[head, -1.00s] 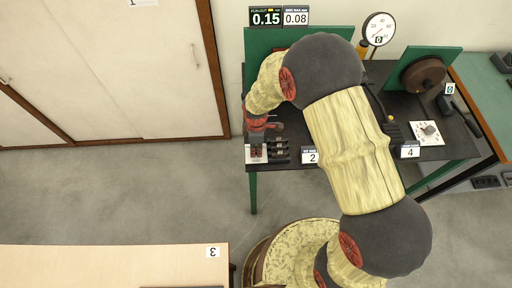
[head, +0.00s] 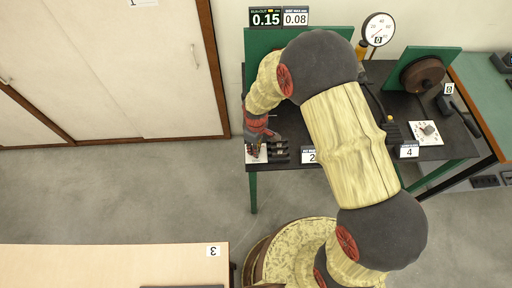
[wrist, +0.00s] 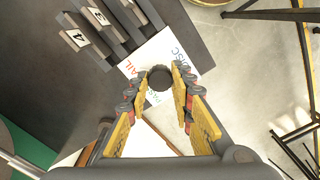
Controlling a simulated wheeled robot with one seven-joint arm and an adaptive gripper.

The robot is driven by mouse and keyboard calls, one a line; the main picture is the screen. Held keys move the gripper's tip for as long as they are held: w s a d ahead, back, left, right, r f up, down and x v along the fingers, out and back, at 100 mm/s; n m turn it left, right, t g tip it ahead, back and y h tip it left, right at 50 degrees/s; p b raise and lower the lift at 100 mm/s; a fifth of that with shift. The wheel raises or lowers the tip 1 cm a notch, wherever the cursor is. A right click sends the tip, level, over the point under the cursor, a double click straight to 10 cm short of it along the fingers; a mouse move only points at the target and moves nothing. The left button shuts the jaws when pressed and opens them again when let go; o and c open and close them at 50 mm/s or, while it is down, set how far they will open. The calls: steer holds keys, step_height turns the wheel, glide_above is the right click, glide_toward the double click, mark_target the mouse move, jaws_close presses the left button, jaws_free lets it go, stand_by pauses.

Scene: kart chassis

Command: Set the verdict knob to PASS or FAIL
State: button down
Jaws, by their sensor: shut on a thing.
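The verdict knob (wrist: 160,79) is a dark round cap in the wrist view. It sits on a white card (wrist: 158,48) printed with FAIL in red, PASS and DISC. My gripper (wrist: 160,88) is shut on the knob, with one yellow-padded finger on each side. Which word the knob points to cannot be told, as no pointer shows. In the head view my gripper (head: 255,150) is over the white card at the table's front left corner, and the knob is hidden. A display (head: 266,18) reads 0.15, and the sign (head: 296,18) beside it reads 0.08.
Dark slotted blocks with number tags (wrist: 85,35) stand beside the card. A dial gauge (head: 378,28), a brown disc (head: 422,74) on a green plate and another white dial card (head: 427,132) are farther right. Open floor lies left of the dark table (head: 330,166).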

stand_by(0.3)
steer(key=c, duration=1.6)
jaws_free()
steer(key=shift+o, duration=0.3)
steer(key=shift+r, duration=0.1)
step_height(320, 180, up, 12)
